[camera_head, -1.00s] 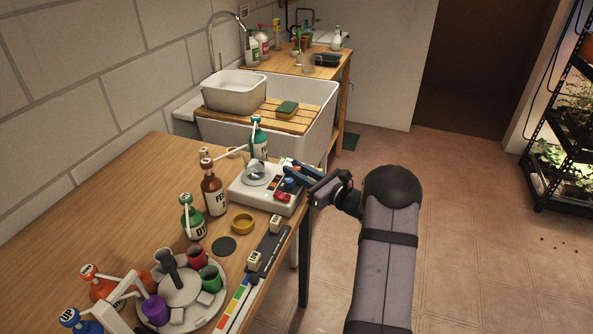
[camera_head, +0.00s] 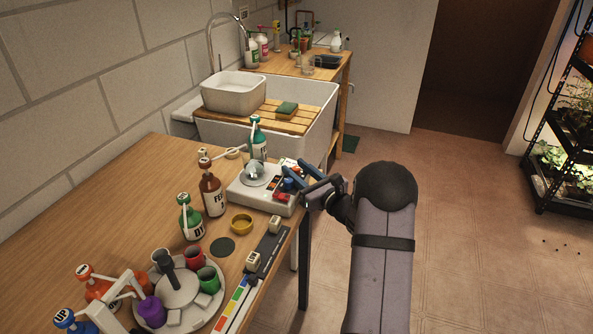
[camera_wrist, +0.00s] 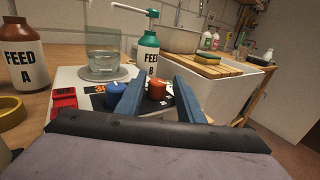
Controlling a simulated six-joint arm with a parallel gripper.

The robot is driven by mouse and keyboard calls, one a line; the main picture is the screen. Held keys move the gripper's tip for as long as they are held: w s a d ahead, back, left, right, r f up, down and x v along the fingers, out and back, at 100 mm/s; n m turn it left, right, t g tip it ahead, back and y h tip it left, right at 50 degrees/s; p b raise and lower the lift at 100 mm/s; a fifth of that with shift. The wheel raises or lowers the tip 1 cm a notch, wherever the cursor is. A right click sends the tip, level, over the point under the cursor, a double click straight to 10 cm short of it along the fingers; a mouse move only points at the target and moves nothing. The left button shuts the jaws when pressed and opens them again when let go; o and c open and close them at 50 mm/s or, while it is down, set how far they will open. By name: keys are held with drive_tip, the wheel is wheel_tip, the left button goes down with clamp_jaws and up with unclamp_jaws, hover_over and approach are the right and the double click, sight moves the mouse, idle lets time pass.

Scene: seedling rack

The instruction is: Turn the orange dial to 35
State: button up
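The orange dial (camera_wrist: 157,90) is a short round knob on the white device (camera_head: 253,196). In the wrist view it shows between the two blue fingers of my gripper (camera_wrist: 159,82), with a gap on each side. A blue dial (camera_wrist: 115,95) sits just left of the left finger. An orange readout (camera_wrist: 100,88) is partly hidden and unreadable.
A glass beaker (camera_wrist: 104,50) stands on the device's round plate. The green FEED B bottle (camera_wrist: 147,55) stands close behind the dials. Red switches (camera_wrist: 64,102) are at the device's left. The brown FEED A bottle (camera_head: 212,193) stands left of the device.

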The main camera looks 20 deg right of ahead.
drive_tip(key=shift+a, duration=0.3)
drive_tip(key=shift+s, duration=0.15)
drive_tip(key=v, duration=0.7)
drive_tip(key=shift+s+d, duration=0.3)
drive_tip(key=shift+s, duration=0.05)
